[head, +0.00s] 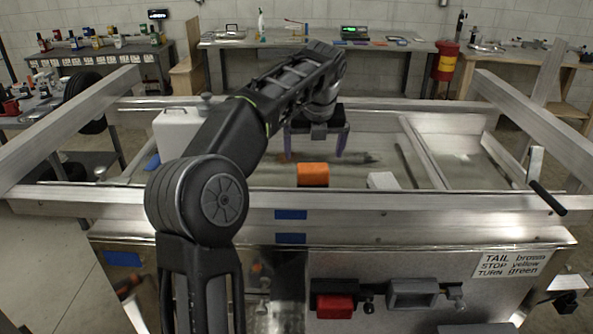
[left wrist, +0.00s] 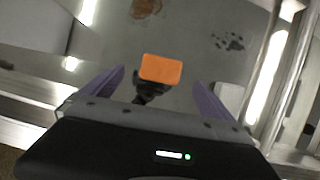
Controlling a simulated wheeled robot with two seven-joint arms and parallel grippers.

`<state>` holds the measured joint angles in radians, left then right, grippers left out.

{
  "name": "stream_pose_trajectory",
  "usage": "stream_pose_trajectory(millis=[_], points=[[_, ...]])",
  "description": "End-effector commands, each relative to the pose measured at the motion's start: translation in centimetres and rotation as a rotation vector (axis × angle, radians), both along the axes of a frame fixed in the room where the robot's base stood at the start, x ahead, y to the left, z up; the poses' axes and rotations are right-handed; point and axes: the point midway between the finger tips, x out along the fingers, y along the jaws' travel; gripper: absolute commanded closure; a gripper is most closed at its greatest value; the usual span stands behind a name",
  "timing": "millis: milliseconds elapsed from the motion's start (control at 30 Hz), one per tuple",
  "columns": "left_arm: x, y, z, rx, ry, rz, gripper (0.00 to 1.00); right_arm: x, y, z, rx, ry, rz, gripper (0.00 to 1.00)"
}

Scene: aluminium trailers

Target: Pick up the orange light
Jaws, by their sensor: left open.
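The orange light (head: 313,174) is a small block lying on the floor of the aluminium trailer, close behind the front rail. My left gripper (head: 313,156) reaches over the rail and hangs above and a little behind the light in the head view, its purple fingers open. In the left wrist view the orange light (left wrist: 161,68) shows between and beyond the two fingertips (left wrist: 160,82), apart from both. A dark piece lies against its near side there. Nothing is in the jaws. My right gripper is not in view.
The front rail (head: 400,203) stands between me and the trailer floor. A white box (head: 383,180) lies right of the light, and a white container (head: 178,133) stands at the left. A red light (head: 335,305) is on the front panel. Slanted beams flank both sides.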

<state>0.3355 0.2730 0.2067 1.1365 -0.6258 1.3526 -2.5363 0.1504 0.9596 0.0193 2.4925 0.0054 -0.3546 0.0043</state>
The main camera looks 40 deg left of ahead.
Motion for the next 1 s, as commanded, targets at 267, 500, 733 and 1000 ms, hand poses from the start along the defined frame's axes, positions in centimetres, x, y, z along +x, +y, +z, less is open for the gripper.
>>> stream_pose_trajectory(millis=[267,500,733,1000], points=[[0.0,-0.1,0.0,0.0,0.0,-0.001,0.02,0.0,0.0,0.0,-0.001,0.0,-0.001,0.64],[0.3,0.3,-1.3,-0.001,0.003,-0.001,0.02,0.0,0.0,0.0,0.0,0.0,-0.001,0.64],[0.8,0.6,-2.4,0.0,0.0,-0.001,0.02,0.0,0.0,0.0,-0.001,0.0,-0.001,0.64],[0.8,0.7,-2.7,0.0,0.001,-0.001,0.02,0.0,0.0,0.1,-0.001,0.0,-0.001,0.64]])
